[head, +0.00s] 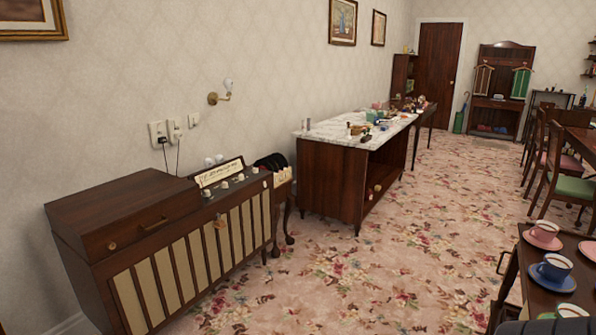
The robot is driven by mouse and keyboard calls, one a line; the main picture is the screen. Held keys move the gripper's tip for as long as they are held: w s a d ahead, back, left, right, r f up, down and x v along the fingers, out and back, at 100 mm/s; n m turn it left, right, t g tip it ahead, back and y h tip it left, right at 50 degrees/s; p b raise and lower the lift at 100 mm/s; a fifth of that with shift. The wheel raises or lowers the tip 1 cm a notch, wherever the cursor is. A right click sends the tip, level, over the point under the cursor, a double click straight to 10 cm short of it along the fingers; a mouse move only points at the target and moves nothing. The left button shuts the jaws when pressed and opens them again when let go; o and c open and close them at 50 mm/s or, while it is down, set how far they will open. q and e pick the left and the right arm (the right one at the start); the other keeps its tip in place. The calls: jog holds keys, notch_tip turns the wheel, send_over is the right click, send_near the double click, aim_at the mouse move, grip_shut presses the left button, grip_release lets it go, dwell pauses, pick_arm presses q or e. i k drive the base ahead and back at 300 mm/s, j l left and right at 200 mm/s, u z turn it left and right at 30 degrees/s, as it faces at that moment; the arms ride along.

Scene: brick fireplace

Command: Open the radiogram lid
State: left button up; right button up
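The radiogram (185,260) is a long dark wooden cabinet with cream slatted front panels, standing against the wall at the left. Its lid (125,200) covers the left part of the top and lies shut. A brass handle (153,225) sits on the front face below the lid's top, with a round knob (112,245) to its left. A dial panel with several pale knobs (222,180) is on the right part of the top. Neither of my grippers shows in the head view.
A marble-topped sideboard (340,131) with small items stands farther along the wall. A small table (515,262) with cups on saucers is at the lower right. The flowered carpet (330,285) between it and the radiogram is clear. Plugs hang from wall sockets (158,132).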

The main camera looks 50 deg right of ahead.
aim_at(125, 210)
jog(key=i+l+z, duration=0.2)
jog(key=z, duration=0.2)
jog(key=i+l+z, duration=0.25)
jog(key=z, duration=0.2)
jog(key=i+l+z, duration=0.15)
jog(key=i+l, duration=0.2)
jog(key=i+l+z, duration=0.2)
jog(key=i, duration=0.4)
jog(key=i+l, duration=0.2)
jog(key=i, duration=0.25)
jog(key=i+l, duration=0.15)
jog(key=i, duration=0.25)
